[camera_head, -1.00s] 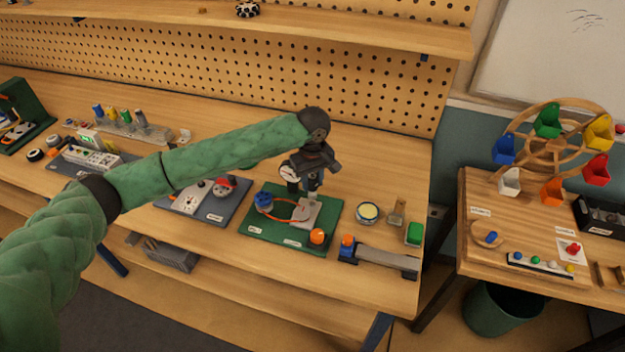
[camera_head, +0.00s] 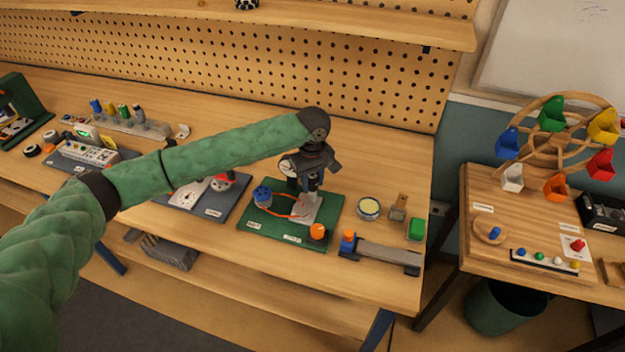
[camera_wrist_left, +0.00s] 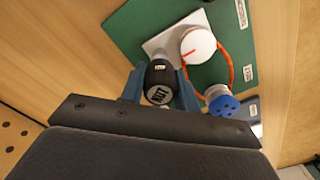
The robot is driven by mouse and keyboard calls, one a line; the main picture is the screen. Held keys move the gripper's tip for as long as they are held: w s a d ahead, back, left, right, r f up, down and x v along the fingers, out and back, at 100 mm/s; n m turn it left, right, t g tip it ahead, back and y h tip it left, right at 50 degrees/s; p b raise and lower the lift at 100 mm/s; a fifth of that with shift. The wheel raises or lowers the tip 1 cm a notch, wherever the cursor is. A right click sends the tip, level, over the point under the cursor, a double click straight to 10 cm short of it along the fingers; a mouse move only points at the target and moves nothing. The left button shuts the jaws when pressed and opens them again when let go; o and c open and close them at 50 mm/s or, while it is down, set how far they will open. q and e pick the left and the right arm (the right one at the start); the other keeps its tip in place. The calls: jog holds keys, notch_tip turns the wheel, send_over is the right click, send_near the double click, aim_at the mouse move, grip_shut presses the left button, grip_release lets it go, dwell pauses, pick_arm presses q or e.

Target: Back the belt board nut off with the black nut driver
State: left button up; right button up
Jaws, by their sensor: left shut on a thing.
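The belt board (camera_head: 264,237) is a green plate with an orange belt, a blue knob (camera_head: 262,196) and an orange knob (camera_head: 318,232). A pale bracket (camera_head: 306,208) stands on it, and a white round part with a red line shows in the left wrist view (camera_wrist_left: 198,46). My left gripper (camera_head: 309,188) is over the board, above the bracket. It is shut on the black nut driver (camera_wrist_left: 161,84), whose labelled end faces the wrist camera. The nut itself and the driver's tip are hidden. My right gripper is not in view.
A grey board (camera_head: 212,206) with a red-topped part is left of the belt board. A round pale-topped tin (camera_head: 369,208), a green block (camera_head: 416,229) and a long grey bar (camera_head: 385,256) are to its right. A pegboard rises behind.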

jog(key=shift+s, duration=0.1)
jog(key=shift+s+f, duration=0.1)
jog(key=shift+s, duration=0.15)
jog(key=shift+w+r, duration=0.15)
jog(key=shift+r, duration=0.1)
pick_arm(q)
jog(key=shift+p, duration=0.9)
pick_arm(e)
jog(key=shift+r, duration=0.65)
pick_arm(q)
jog(key=shift+f+p, duration=0.1)
jog(key=shift+p, duration=0.85)
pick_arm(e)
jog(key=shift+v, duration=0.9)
pick_arm(q)
jog(key=shift+f+p, duration=0.35)
jog(key=shift+p, duration=0.15)
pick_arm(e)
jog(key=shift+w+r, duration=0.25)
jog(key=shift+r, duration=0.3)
pick_arm(q)
jog(key=shift+f+p, duration=0.15)
jog(key=shift+p, duration=0.75)
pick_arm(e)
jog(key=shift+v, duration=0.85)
pick_arm(q)
jog(key=o, duration=1)
jog(key=shift+c, duration=0.2)
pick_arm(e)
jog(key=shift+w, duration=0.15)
